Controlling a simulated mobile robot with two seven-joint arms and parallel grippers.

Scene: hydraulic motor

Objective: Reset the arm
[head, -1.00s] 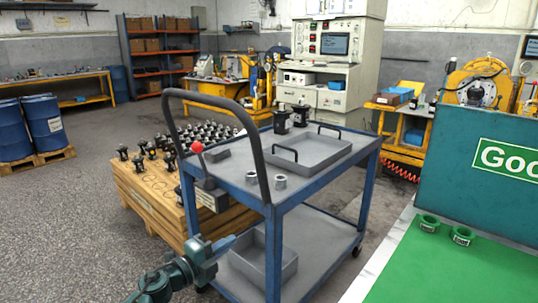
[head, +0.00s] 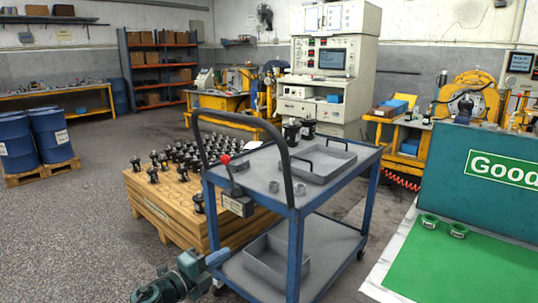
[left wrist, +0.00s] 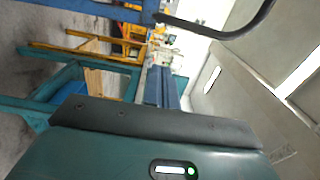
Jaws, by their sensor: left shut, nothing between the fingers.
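My left gripper (head: 217,257) shows at the bottom of the head view, with its blue fingers together and pointing right. It is empty, in front of the blue cart's near left side and low beside its lower shelf. In the left wrist view the shut fingers (left wrist: 161,86) show beyond the dark gripper body. My left arm reaches in from the bottom edge. My right gripper is not in view.
The blue cart (head: 238,202) carries a grey tray (head: 318,168), black motors (head: 292,130) and two small grey rings (head: 299,189). A wooden crate (head: 165,209) with many black parts stands to its left.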

